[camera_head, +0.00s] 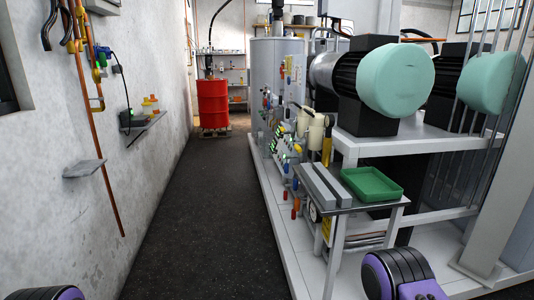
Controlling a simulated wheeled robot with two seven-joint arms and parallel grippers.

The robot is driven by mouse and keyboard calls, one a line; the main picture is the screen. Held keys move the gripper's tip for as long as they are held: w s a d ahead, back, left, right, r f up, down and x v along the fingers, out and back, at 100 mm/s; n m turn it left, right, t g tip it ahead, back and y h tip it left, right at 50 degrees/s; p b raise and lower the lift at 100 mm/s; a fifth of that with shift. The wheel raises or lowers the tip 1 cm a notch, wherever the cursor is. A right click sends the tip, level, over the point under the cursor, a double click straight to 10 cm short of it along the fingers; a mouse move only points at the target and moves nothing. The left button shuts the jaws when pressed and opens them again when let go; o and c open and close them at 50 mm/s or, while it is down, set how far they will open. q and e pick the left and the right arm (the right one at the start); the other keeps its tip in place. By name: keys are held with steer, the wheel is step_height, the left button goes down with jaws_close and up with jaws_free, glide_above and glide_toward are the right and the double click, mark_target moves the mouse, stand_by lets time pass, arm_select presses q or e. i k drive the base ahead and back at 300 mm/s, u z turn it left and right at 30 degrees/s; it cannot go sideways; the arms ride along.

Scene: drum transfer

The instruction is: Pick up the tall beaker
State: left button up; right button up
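I cannot make out a tall beaker in the head view; a small or partly hidden one may be among the far clutter. Purple and black parts of my arms show at the bottom left and bottom right corners. Neither of my grippers shows. An empty green tray (371,184) sits on a small metal side table (343,203) at right. Long grey bars (320,187) lie beside the tray on its left. A red drum (213,104) stands upright on a pallet at the far end of the aisle.
The dark floor aisle (190,220) is clear up to the drum. Machinery with large teal-capped motors (397,80) stands on a white plinth (290,235) at right. The left wall has a shelf (146,131) with small containers, an empty ledge (84,168) and copper pipes.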

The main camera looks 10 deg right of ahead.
mark_target(266, 146)
steer(key=u, duration=0.2)
steer(key=i, duration=6.2)
steer(key=z, duration=2.45)
steer(key=i, duration=0.55)
steer(key=z, duration=0.1)
